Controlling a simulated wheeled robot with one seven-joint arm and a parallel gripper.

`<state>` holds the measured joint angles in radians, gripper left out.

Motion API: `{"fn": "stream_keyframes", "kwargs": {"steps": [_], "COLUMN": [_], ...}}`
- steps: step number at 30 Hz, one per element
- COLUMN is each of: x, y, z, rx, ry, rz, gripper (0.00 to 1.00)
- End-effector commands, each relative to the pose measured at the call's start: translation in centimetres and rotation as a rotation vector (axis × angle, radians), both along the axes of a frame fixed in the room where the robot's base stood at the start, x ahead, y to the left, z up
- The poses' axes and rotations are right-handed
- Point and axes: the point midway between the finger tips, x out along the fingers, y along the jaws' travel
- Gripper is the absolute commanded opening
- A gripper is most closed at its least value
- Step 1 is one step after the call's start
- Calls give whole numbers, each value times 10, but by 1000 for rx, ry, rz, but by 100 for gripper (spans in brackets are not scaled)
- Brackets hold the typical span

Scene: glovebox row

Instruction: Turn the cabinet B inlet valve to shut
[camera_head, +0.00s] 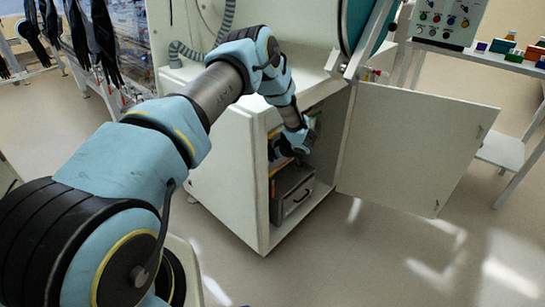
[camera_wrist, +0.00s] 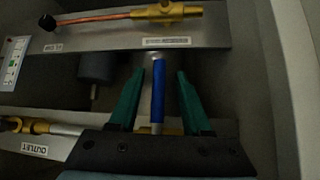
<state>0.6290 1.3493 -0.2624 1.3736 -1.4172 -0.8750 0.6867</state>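In the wrist view a blue lever handle (camera_wrist: 158,92) stands upright in the picture, between the two teal fingers of my gripper (camera_wrist: 170,74). The fingers are apart, with a gap on the right of the handle; the left finger is close to it, and I cannot tell whether they touch. The handle's lower end is near a brass fitting, partly hidden by my gripper. A label reading OUTLET (camera_wrist: 34,148) is at lower left; a label (camera_wrist: 167,41) above is too small to read. In the head view my gripper (camera_head: 303,140) is inside the open cabinet (camera_head: 234,170), mostly hidden.
A copper pipe with a brass fitting (camera_wrist: 168,11) and a black knob (camera_wrist: 47,22) are at the top of the wrist view. The cabinet door (camera_head: 410,145) stands open to the right. A grey box (camera_head: 291,196) sits low inside the cabinet. Floor in front is clear.

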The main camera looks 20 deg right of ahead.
Motion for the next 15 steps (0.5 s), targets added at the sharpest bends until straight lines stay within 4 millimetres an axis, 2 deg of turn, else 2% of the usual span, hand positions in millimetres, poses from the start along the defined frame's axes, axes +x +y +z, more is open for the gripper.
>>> {"fn": "stream_keyframes", "kwargs": {"steps": [8,15], "x": [-3,-29], "y": [-2,-12], "z": [5,33], "rx": [-2,-2], "ry": [-2,-2], "rz": [-1,-3], "gripper": [48,48]}}
